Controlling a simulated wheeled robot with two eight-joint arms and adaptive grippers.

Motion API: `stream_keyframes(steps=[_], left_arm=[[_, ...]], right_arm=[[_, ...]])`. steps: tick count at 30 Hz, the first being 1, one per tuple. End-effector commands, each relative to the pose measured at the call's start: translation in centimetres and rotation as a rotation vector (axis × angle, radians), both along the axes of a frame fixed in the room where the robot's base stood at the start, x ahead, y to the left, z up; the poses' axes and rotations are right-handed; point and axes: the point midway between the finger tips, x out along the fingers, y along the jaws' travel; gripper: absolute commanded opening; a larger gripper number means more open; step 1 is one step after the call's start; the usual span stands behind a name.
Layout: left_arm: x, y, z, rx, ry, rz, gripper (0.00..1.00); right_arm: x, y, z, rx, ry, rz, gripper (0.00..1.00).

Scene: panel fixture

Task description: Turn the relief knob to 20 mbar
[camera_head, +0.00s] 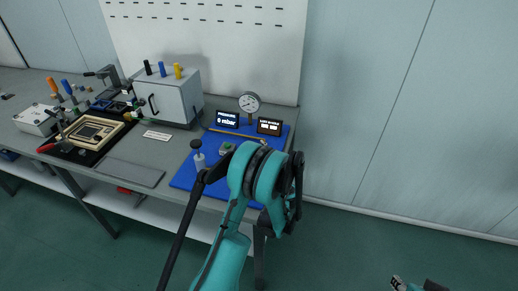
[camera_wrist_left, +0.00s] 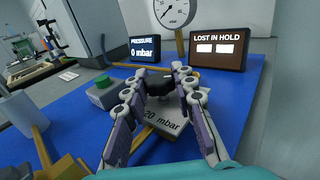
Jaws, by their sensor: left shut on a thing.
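The relief knob (camera_wrist_left: 158,88) is dark and sits on a pale block (camera_wrist_left: 168,112) marked "20 mbar" in the left wrist view. My left gripper (camera_wrist_left: 160,76) is shut on it, with one finger on each side. The fingers partly cover the knob, and its pointer direction cannot be made out. In the head view my teal left arm hides the knob and the gripper. The pressure display (camera_wrist_left: 145,48) reads 0 mbar; it also shows in the head view (camera_head: 227,119).
The blue board (camera_head: 182,181) carries a round gauge (camera_head: 249,103), a "LOST IN HOLD" display (camera_wrist_left: 218,47), a green button (camera_wrist_left: 103,88) and a grey cylinder with a black top (camera_head: 198,157). A white box (camera_head: 172,98) and several tools stand to the left.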

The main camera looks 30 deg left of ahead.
Motion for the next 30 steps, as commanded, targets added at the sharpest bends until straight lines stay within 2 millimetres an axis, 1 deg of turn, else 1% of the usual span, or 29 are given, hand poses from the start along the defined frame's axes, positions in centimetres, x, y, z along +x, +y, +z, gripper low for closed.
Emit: stream_keyframes(steps=[11, 12, 14, 24, 26, 30], left_arm=[[0.0, 0.0, 0.0, 0.001, -0.001, -0.003, 0.0], [0.0, 0.0, 0.0, 0.001, -0.001, -0.003, 0.33], [0.0, 0.0, 0.0, 0.001, -0.001, -0.003, 0.48], [0.0, 0.0, 0.2, 0.001, -0.001, -0.003, 0.48], [0.1, 0.0, 0.7, 0.001, -0.001, -0.003, 0.48], [0.0, 0.0, 2.8, 0.001, -0.001, -0.003, 0.48]], right_arm=[[0.0, 0.0, 0.0, 0.0, 0.0, 0.0, 0.4], [0.0, 0.0, 0.0, 0.0, 0.0, 0.0, 0.4], [0.0, 0.0, 0.0, 0.0, 0.0, 0.0, 0.4], [0.0, 0.0, 0.0, 0.0, 0.0, 0.0, 0.4], [0.0, 0.0, 0.0, 0.0, 0.0, 0.0, 0.4], [0.0, 0.0, 0.0, 0.0, 0.0, 0.0, 0.4]])
